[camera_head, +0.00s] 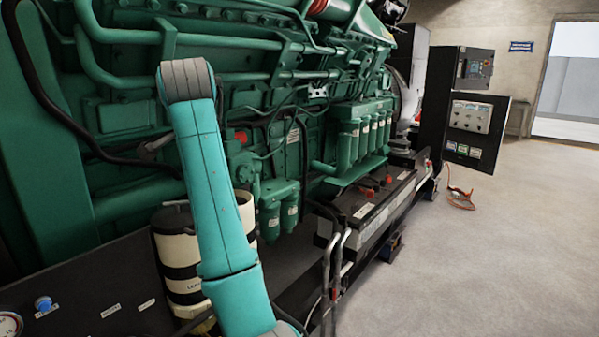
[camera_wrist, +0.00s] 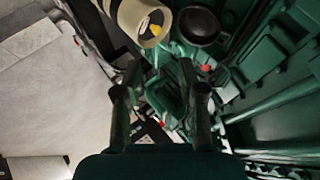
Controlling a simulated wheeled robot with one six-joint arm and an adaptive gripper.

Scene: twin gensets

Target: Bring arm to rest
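My gripper (camera_wrist: 160,82) shows in the wrist view with its two dark fingers spread apart and nothing between them. Green engine parts lie beyond the fingertips; I cannot tell how far off. In the head view my teal arm rises from the bottom, bent at its grey top joint, in front of the green genset engine (camera_head: 330,60). A small dark piece beside the arm may be part of my gripper, but I cannot tell; the rest of it is hidden there.
A cream and black canister (camera_head: 177,250) stands behind my arm. A black panel (camera_head: 70,290) with a blue knob lies low at left. Metal pipes (camera_head: 335,270) rise close to my arm's right. Control cabinets (camera_head: 475,130) stand farther back. The floor (camera_head: 480,260) at right is mostly clear.

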